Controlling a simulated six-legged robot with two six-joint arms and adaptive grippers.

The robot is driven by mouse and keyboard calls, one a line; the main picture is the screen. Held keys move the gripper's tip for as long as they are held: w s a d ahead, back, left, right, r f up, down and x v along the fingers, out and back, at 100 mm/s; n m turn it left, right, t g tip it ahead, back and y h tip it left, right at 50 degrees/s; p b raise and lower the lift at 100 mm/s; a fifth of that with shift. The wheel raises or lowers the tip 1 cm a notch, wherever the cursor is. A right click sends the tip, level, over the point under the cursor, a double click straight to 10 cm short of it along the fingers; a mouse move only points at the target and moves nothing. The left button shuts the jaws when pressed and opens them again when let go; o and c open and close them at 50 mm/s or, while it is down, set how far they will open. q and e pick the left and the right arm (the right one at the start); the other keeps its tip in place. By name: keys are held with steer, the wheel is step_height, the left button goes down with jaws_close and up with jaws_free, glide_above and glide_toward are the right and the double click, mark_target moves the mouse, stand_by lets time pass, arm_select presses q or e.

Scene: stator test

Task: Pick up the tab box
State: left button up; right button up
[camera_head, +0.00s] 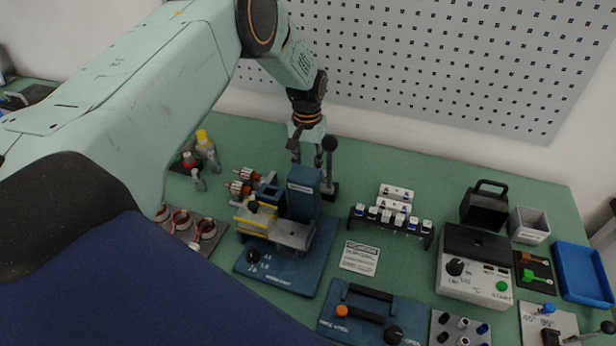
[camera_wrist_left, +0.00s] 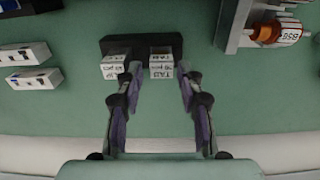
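Two small white boxes with dark lettering that looks like "TAB" sit side by side in a dark holder (camera_wrist_left: 141,43) in the left wrist view: a left box (camera_wrist_left: 113,68) and a right tab box (camera_wrist_left: 162,67). My left gripper (camera_wrist_left: 159,70) is open. In that view one fingertip lies over the gap between the boxes and the other just right of the right box. I cannot tell how high the fingers are. In the head view my left gripper (camera_head: 307,148) points down behind the blue press (camera_head: 304,192), and the boxes are hidden there. My right gripper is not in view.
The press lever (camera_head: 330,160) stands close to the gripper. Copper-coloured rotors (camera_head: 240,187) lie left of the press. A black rack (camera_head: 390,222) of small parts, white boxes (camera_head: 397,193) and a grey heater unit (camera_head: 475,265) stand to the right. The perforated wall panel (camera_head: 440,60) is behind.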

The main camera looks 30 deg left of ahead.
arm_select(q)
steer(key=shift+w+a+f, duration=0.1)
steer(key=shift+a+f, duration=0.05)
steer(key=shift+f, duration=0.55)
steer(key=shift+s+r, duration=0.25)
steer(key=shift+c, duration=0.5)
steer(key=shift+w+f, duration=0.1)
steer(key=shift+w, duration=0.1)
steer(key=c, duration=0.5)
steer(key=shift+s, duration=0.1)
jaws_close()
